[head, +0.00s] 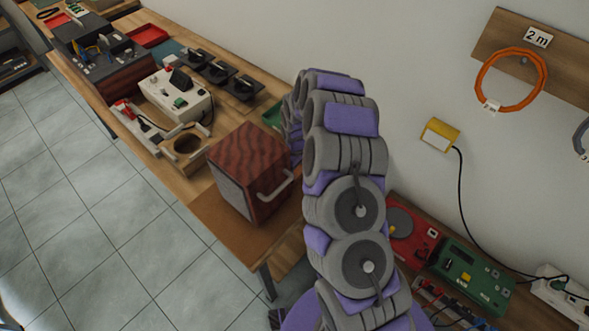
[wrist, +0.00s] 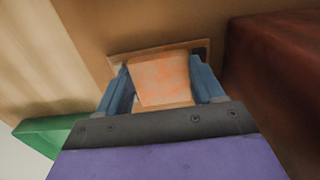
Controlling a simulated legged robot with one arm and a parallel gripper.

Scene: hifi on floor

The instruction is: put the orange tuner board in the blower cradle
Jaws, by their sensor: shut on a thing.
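My gripper (wrist: 160,78) shows in the wrist view, its two blue fingers shut on the orange tuner board (wrist: 162,80), one finger at each side. A tan strip with dark ends (wrist: 200,48) shows just beyond the board; I cannot tell whether it is part of the board or a separate thing. In the head view my gripper and the board are hidden behind my arm and the wooden box. A wooden holder with a round opening (head: 187,144) stands on the bench left of the box; it may be the blower cradle, but I cannot tell for sure.
A dark red wooden box with a handle (head: 250,172) stands near the bench's front end. A green tray (wrist: 50,131) lies left of my gripper in the wrist view. A white device (head: 176,97) and several black units stand further along the bench. Red and green panels (head: 474,277) lie right of my arm.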

